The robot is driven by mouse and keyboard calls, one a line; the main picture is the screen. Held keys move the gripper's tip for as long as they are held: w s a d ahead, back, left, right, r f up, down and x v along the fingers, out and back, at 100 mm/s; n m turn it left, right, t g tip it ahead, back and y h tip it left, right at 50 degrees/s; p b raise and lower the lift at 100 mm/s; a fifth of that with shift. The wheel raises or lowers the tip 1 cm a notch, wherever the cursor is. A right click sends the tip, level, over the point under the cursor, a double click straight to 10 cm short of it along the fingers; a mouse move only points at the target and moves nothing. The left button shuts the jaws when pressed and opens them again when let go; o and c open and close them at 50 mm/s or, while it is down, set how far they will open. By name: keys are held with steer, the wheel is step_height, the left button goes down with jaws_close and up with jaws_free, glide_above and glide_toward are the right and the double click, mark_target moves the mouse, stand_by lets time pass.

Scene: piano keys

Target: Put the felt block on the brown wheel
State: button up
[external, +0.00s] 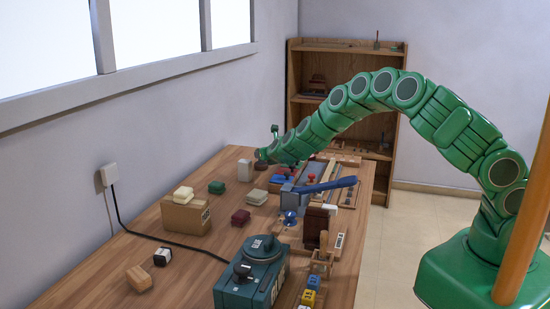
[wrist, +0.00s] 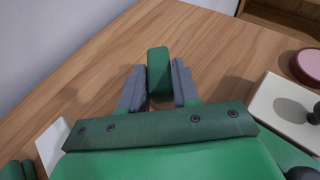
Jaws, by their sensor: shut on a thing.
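A dark green block (wrist: 158,72), which looks like the felt block, is pinched between the two grey fingers of my gripper (wrist: 159,88) in the wrist view. It is held above the bare wood of the table. In the external view my gripper (external: 272,157) is at the far end of the table, small and partly hidden by my arm; the held block is not clear there. A dark brown round piece (external: 261,165) sits beside my gripper; I cannot tell whether it is the brown wheel.
The table (external: 120,262) carries a cardboard box (external: 185,216), a maroon block (external: 240,218), another green block (external: 217,187) and a teal machine (external: 250,285). In the wrist view a white box with a dark knob (wrist: 285,112) and a red round piece (wrist: 308,66) are at right.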

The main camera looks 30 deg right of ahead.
steer(key=shift+f, duration=0.75)
steer(key=shift+f, duration=0.1)
steer(key=o, duration=1)
steer(key=shift+v, duration=1.55)
steer(key=shift+s+r, duration=0.4)
steer(key=shift+s, duration=0.15)
steer(key=shift+s+r, duration=0.15)
steer(key=shift+s, duration=0.55)
steer(key=v, duration=0.6)
steer(key=shift+r, duration=0.2)
steer(key=shift+s, duration=0.1)
